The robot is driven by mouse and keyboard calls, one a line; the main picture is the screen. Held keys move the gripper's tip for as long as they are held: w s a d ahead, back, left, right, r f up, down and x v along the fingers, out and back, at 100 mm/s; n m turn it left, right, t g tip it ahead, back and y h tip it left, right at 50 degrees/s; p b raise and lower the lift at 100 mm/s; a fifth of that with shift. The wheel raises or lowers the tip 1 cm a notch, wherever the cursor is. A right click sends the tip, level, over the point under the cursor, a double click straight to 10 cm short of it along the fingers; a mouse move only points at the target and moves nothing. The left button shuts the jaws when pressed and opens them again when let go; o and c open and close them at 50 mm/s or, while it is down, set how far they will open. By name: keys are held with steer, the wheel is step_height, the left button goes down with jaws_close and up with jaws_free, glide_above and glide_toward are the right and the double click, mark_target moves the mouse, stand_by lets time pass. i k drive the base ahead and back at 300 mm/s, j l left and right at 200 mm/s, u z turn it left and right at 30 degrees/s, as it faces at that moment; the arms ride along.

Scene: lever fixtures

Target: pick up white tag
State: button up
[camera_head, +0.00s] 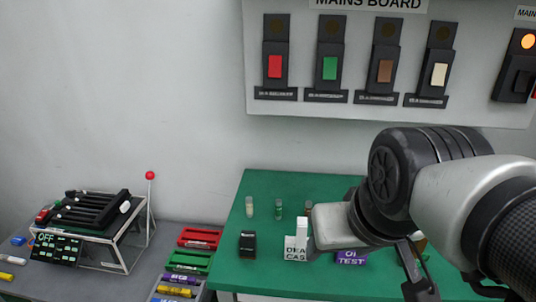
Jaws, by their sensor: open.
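I cannot tell for sure which pale piece is the white tag. A cream-white plate (440,74) sits on the rightmost of the dark colour-marked fixtures on the wall board. A white block (296,250) with partly hidden dark lettering stands on the green table, left of my arm. A small whitish piece (12,260) lies at the far left on the grey bench. My gripper (454,287) is at the lower right, with dark fingers spread apart and nothing seen between them. It is apart from all of these pale pieces. My wrist hides part of the table behind it.
The wall board (400,112) also carries red, green and brown plates. The green table (240,205) holds small vials, a black block (247,244) and a purple label (352,258). Coloured trays (190,262) and a clear-sided case (108,250) stand left.

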mark_target(295, 246)
steer(key=u, duration=0.15)
steer(key=k+z, duration=0.15)
steer(key=k, duration=0.45)
steer(key=j+z, duration=0.15)
steer(key=z, duration=1.25)
steer(key=k+j, duration=0.25)
steer(key=j, duration=0.2)
